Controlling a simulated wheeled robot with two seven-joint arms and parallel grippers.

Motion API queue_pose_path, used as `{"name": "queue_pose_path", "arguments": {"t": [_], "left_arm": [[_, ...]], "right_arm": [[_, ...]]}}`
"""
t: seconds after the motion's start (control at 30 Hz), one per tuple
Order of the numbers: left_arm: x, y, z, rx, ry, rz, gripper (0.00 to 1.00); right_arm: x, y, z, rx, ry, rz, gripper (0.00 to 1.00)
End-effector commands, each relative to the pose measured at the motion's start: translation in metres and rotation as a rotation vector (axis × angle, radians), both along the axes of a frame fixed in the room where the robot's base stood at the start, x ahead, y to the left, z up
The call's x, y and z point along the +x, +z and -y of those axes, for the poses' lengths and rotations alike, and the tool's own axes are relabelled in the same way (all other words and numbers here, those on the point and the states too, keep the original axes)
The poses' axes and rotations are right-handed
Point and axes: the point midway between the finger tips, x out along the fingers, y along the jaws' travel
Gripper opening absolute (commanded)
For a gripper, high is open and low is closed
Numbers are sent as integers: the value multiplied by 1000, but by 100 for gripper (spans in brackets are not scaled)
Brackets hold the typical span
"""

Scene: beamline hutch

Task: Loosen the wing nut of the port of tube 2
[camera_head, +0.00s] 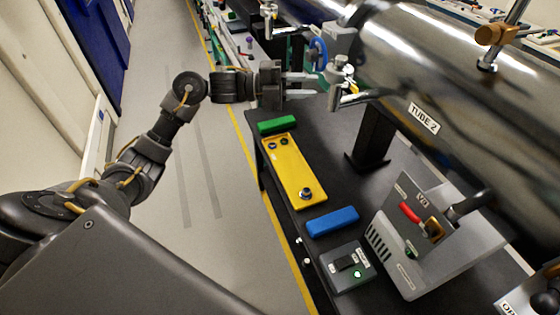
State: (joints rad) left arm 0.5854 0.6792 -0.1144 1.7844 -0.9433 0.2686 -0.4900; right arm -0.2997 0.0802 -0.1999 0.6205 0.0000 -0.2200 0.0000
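Tube 2 (440,90) is a large shiny metal cylinder with a "TUBE 2" label, lying across the upper right. Its port (338,78) is a cluster of metal fittings at the tube's left end. The wing nut is too small to pick out clearly among these fittings. My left gripper (316,84) reaches in from the left, level with the port. Its two fingers point right with a gap between them, and the tips are close to the fittings. I cannot tell whether they touch. Nothing shows between the fingers. My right gripper is not in view.
A black bench (290,195) below carries a yellow tray (288,165), a green block (277,125), a blue block (332,221), a small switch box (347,268) and a grey panel (420,240) with a red handle. A blue handwheel (319,52) is above the gripper. The aisle floor is clear.

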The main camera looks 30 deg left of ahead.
Motion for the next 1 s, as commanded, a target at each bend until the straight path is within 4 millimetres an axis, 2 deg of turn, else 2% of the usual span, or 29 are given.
{"name": "queue_pose_path", "arguments": {"t": [0.03, 0.23, 0.53, 1.0], "left_arm": [[-5, -7, -11, 6, 3, 2, 25], [-23, -10, -46, -3, 4, -8, 25], [10, -64, -54, -120, 108, -152, 25], [38, -158, -69, -249, 256, -352, 25]], "right_arm": [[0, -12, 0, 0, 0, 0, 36], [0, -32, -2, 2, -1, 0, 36], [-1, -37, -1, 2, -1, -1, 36], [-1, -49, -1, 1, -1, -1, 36]]}}
